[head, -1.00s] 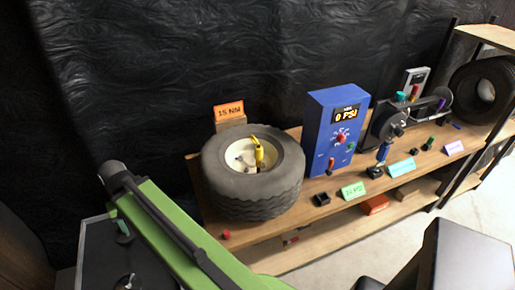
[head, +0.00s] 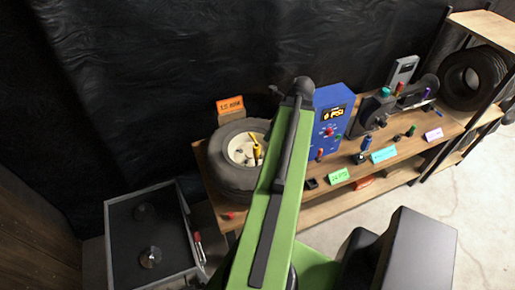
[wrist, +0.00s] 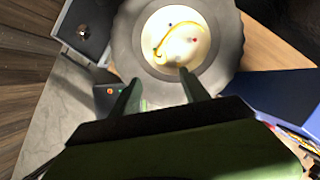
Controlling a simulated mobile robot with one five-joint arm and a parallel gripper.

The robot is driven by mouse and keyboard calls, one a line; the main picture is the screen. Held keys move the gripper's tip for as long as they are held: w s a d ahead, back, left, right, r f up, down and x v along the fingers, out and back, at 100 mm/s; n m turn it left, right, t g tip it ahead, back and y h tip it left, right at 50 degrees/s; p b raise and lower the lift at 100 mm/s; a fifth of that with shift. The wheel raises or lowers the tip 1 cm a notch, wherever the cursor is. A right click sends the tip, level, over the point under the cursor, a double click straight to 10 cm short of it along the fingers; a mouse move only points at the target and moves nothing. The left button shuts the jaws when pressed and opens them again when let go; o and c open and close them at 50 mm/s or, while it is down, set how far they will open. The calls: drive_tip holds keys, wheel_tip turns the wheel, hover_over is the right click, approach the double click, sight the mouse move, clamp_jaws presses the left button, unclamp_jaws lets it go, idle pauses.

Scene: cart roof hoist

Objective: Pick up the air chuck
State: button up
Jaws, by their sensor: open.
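A yellow curved piece (head: 256,152), which looks like the air chuck and its hose, lies in the pale hub of a dark tyre (head: 228,178) on the wooden bench. In the wrist view the yellow piece (wrist: 182,36) arcs across the hub inside the tyre (wrist: 128,30). My gripper (wrist: 160,84) is open and empty, its two fingers pointing toward the near rim of the tyre, short of the yellow piece in the picture. In the head view my green arm covers the tyre's right side, and the fingers cannot be made out.
A blue gauge box (head: 329,122) reading PSI stands right of the tyre. An orange sign (head: 230,105) is behind it. A grey tray (head: 119,237) with small items is at lower left. Small parts and coloured labels (head: 384,154) line the bench to the right.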

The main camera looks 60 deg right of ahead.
sight(254, 150)
drive_tip(key=b+x, duration=1)
drive_tip(key=x, duration=0.2)
drive_tip(key=shift+f+b, duration=0.1)
drive_tip(key=shift+b, duration=0.25)
drive_tip(key=b+x, duration=0.4)
drive_tip(key=x, duration=0.1)
drive_tip(key=shift+w+d+f+b, duration=0.1)
drive_tip(key=shift+w+b, duration=0.25)
drive_tip(key=shift+b, duration=0.05)
drive_tip(key=shift+r, duration=0.2)
clamp_jaws()
